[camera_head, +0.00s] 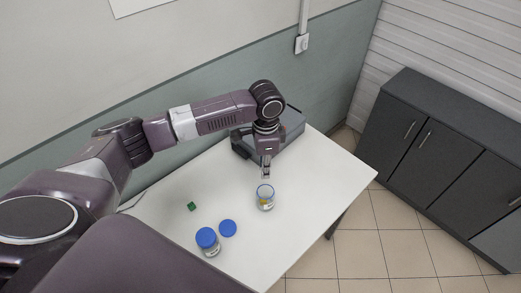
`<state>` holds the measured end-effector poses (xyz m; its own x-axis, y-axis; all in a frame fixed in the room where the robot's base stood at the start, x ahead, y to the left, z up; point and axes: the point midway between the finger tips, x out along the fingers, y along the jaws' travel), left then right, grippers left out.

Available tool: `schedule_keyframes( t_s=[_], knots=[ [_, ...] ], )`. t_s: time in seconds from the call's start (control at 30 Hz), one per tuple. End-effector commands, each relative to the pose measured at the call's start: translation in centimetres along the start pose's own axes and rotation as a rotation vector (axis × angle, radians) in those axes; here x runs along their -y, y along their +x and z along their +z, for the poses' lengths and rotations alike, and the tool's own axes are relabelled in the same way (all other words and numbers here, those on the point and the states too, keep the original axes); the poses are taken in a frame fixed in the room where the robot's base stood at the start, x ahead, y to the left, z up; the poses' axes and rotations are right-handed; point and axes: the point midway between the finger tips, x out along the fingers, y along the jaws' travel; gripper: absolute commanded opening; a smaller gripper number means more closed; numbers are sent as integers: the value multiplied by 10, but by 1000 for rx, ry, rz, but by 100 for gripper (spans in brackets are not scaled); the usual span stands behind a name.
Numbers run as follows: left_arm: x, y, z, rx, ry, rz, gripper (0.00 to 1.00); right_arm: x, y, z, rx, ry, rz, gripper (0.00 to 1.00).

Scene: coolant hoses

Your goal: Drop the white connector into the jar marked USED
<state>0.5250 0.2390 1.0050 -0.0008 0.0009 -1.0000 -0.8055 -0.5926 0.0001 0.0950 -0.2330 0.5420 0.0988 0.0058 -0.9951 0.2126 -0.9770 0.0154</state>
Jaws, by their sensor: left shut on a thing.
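My left gripper (266,172) points down just above and behind the open glass jar (265,198). It is shut on a small pale thing at its fingertips, which looks like the white connector; the fingers hide most of it. The open jar stands upright, with something yellowish at its lower part. A second jar (208,243) with a blue lid on stands at the front left. The jar labels are too small to read. My right gripper is not in view.
A loose blue lid (228,228) lies beside the lidded jar. A small green connector (192,206) lies on the white table (315,185). A grey box (287,136) stands at the table's back, behind the gripper. Dark cabinets (440,150) stand at the right.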

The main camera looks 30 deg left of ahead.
Motion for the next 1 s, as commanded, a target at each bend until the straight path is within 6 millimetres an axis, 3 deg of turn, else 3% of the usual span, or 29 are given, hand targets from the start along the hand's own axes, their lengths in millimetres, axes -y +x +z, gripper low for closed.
schedule_keyframes(
  t_s=[0.03, 0.13, 0.6, 0.8, 1.0],
  knots=[
    [4, -6, 4, 3, 33, 4, 1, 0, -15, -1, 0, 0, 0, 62],
    [11, -2, 8, 2, 95, 2, 1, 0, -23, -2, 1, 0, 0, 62],
    [16, 26, 12, 2, 145, 2, 1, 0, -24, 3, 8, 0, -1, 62],
    [16, 51, 11, 0, 146, -1, 1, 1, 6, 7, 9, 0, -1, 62],
    [16, 64, 11, 0, 147, -1, 1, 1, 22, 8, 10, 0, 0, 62]
  ],
)
